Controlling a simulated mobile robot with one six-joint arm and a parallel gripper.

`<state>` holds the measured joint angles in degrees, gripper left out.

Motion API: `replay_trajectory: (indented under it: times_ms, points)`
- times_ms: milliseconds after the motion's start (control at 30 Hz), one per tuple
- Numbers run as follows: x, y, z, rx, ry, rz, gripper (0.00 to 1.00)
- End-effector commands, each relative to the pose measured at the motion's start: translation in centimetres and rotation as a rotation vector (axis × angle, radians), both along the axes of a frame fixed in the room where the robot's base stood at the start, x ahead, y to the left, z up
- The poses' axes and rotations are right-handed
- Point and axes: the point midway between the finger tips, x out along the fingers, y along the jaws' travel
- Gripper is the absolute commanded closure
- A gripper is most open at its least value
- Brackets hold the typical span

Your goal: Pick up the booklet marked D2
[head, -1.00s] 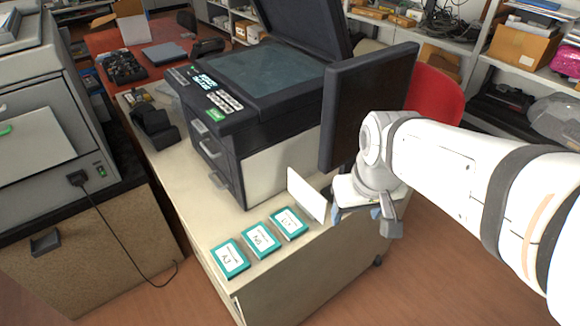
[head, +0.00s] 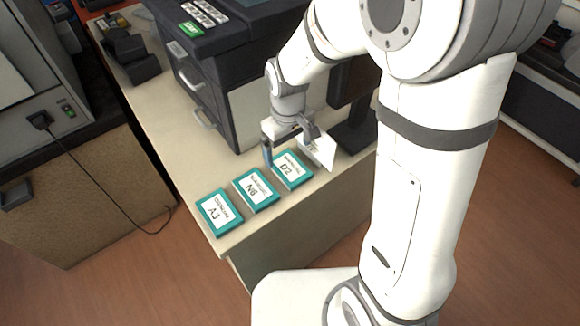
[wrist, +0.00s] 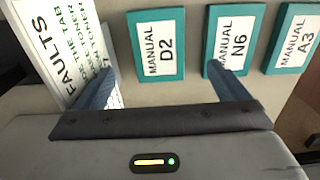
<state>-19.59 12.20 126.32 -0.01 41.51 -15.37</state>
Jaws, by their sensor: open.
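The teal booklet marked D2 (head: 291,170) lies flat on the cream cabinet top, the rightmost of three in a row. It shows at the top centre of the wrist view (wrist: 157,46), reading "MANUAL D2". My gripper (head: 287,155) is above and just behind it in the head view, open and empty. In the wrist view the two fingers (wrist: 163,80) stand apart, one on each side of D2, the right one overlapping the edge of booklet N6 (wrist: 234,40). I cannot tell its exact height above the top.
Booklets N6 (head: 256,189) and A3 (head: 219,212) lie beside D2 to the left. A white card headed "FAULTS" (wrist: 58,45) stands close by the left finger. The printer (head: 205,75) and a dark monitor stand (head: 352,133) are behind.

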Motion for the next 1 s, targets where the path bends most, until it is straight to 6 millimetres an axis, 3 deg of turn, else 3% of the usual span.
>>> replay_trajectory:
  times_ms: [167,500,833,1000]
  points:
    - [0.0,-0.3,-1.4,-0.001,0.002,-0.007,0.06]
    - [0.0,-0.4,-6.3,-0.001,0.003,-0.01,0.06]
    - [0.1,-0.4,-6.9,0.0,0.0,-0.011,0.07]
    - [0.1,-0.4,-6.8,0.001,-0.001,-0.011,0.21]
